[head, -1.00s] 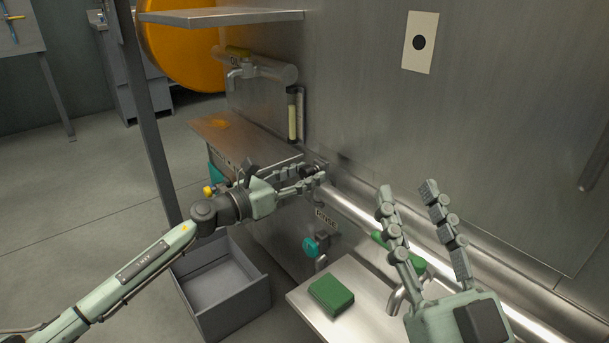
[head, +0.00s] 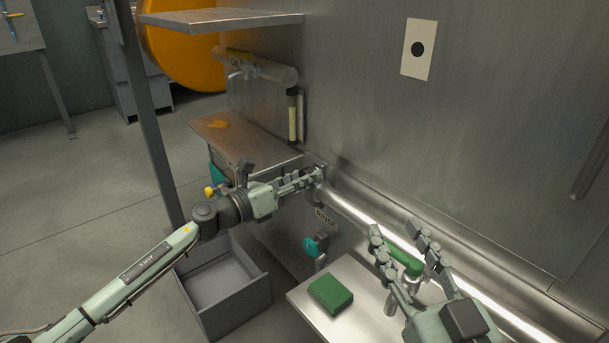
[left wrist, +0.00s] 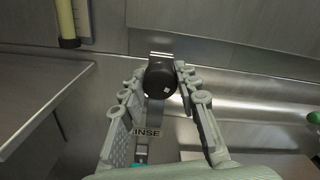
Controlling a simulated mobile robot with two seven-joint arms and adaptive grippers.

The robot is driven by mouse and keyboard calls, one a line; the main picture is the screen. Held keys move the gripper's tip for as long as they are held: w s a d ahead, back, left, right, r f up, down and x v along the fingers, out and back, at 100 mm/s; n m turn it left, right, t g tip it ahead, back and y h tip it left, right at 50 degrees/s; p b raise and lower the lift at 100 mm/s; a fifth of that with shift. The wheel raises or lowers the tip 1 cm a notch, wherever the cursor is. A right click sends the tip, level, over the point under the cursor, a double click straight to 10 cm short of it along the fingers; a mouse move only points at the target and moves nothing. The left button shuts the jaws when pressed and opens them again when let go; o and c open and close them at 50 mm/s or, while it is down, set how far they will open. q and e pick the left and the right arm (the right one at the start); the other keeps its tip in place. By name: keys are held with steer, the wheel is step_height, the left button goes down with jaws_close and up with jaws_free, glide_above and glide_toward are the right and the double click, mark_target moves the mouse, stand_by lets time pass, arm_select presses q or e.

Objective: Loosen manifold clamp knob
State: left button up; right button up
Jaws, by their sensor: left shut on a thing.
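The clamp knob (left wrist: 160,78) is a round black knob with a small white mark, on a metal clamp strap (left wrist: 156,118) at the pipe. My left gripper (head: 318,173) reaches the clamp at the left end of the long pipe. In the left wrist view its fingers (left wrist: 160,82) close on the knob from both sides. In the head view the fingers mostly hide the knob. My right gripper (head: 398,230) is open at lower right, with a green handle (head: 405,262) seen between its fingers; I cannot tell whether they touch it.
The shiny pipe (head: 355,213) runs along the steel wall. Below are a RINSE label (head: 326,217), a teal valve knob (head: 310,246) and a ledge (head: 300,296) with a green block (head: 331,293). An open grey drawer (head: 262,298) and a side shelf (head: 280,155) stand left.

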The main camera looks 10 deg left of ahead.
arm_select(q)
steer(key=o, duration=1.2)
steer(key=v, duration=1.2)
steer(key=shift+r, duration=0.1)
